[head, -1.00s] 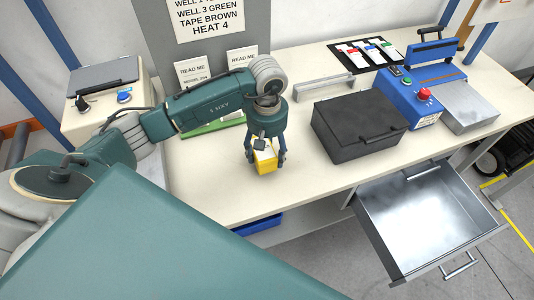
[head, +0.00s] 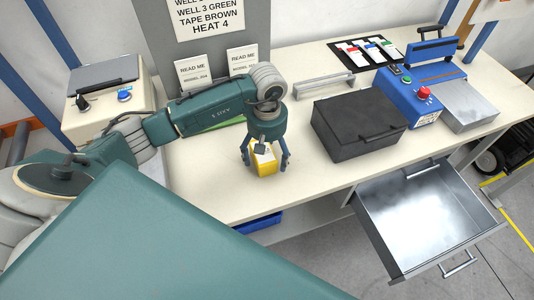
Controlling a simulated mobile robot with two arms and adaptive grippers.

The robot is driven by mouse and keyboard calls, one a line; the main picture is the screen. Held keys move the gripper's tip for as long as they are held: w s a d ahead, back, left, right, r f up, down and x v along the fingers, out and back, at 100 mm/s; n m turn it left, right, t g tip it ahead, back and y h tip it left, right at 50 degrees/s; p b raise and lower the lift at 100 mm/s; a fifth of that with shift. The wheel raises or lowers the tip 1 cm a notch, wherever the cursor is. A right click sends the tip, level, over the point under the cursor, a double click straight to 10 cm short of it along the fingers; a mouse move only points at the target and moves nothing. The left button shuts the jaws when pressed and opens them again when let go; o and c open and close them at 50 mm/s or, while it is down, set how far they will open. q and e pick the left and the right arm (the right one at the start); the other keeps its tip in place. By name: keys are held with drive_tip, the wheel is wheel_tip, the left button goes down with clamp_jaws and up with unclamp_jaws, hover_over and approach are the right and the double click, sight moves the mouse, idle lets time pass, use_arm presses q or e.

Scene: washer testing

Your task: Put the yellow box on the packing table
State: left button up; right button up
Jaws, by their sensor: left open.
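The yellow box (head: 264,170) is on the pale packing table (head: 215,190), near its front edge, in the head view. Its upper part is partly hidden by my left gripper (head: 265,162). My left gripper points down over the box, with its blue-grey fingers spread on either side of it. The fingers are open and appear apart from the box. My right gripper is not in the view.
A black lidded case (head: 357,128) stands right of the box. A metal drawer (head: 420,215) is pulled open below the table. A blue machine (head: 421,92) and a beige device (head: 108,100) stand on the table. Two "READ ME" cards (head: 193,73) stand behind my left arm.

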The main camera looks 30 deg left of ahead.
sight(267, 150)
use_arm(q)
drive_tip(key=shift+w+r+b, duration=0.1)
drive_tip(key=shift+r+b, duration=0.3)
drive_tip(key=shift+r, duration=0.15)
wheel_tip(267, 150, up, 10)
drive_tip(key=shift+f+b, duration=0.2)
drive_tip(key=shift+b, duration=1)
drive_tip(key=shift+r, duration=0.7)
